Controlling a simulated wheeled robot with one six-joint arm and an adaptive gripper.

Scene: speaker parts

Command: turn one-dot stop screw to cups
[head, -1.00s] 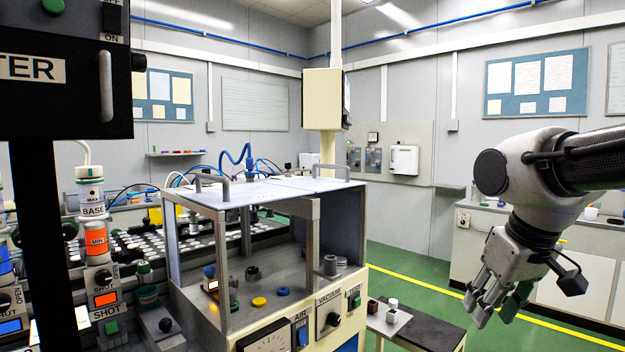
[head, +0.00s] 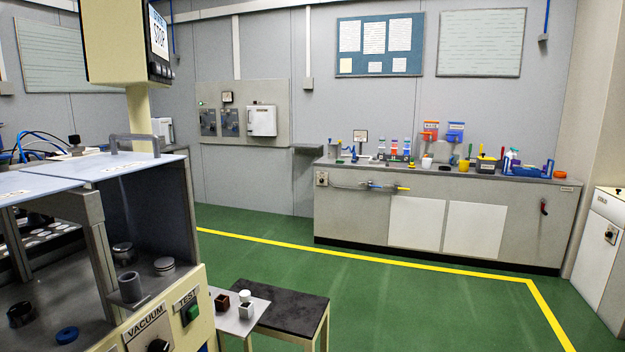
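I cannot make out a one-dot stop screw or a "cups" marking in the head view. The cream machine (head: 197,291) stands at the lower left, with panel labels VACUUM and TEST. A black knob (head: 158,346) sits under VACUUM and a green button (head: 191,313) under TEST. Inside its frame are a grey hollow cylinder (head: 131,288), a round metal piece (head: 164,266), a metal pot-like part (head: 123,253), a dark round part (head: 20,313) and a blue ring (head: 67,336). My gripper is out of view.
A dark-topped low table (head: 293,314) stands right of the machine, beside a light shelf (head: 236,316) with small brown and white blocks. A long grey workbench (head: 360,212) with bottles, bins and tools lines the back wall. Green floor (head: 400,310) with a yellow line is open between.

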